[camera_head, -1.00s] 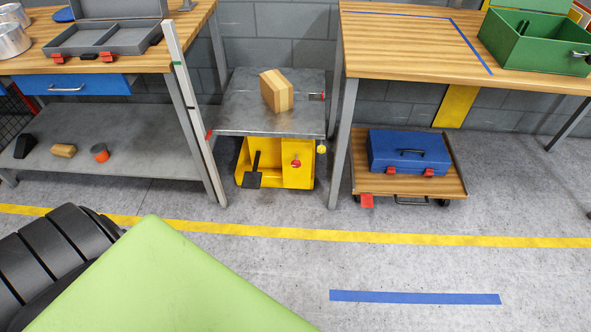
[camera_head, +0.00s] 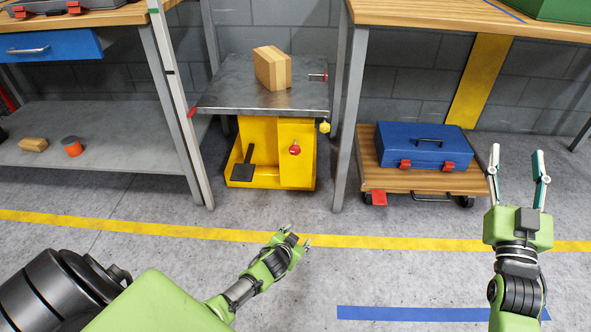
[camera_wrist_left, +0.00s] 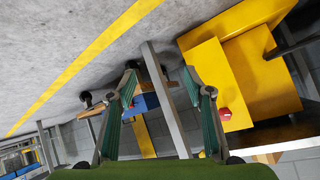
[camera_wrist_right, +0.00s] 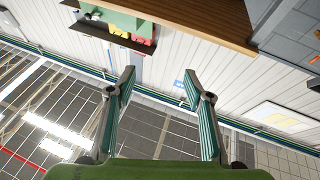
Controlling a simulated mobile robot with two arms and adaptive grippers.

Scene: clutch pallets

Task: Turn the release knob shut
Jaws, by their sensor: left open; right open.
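A red knob (camera_head: 294,149) sits on the front of the yellow base (camera_head: 262,150) of a small metal-topped lift table (camera_head: 225,97). The knob also shows in the left wrist view (camera_wrist_left: 226,113), right of my left fingers. A yellow knob (camera_head: 324,127) hangs at the tabletop's right edge. I cannot tell for sure which is the release knob. My left gripper (camera_head: 298,236) is open and empty, low in front of the yellow base and apart from it. My right gripper (camera_head: 517,152) is open and empty, pointing up, to the right of the blue case.
A wooden block (camera_head: 272,68) stands on the lift table. A black pedal (camera_head: 242,170) juts from its base. Bench legs stand at both sides. A blue case (camera_head: 424,147) rests on a low wooden trolley (camera_head: 385,181) to the right. The floor in front is clear.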

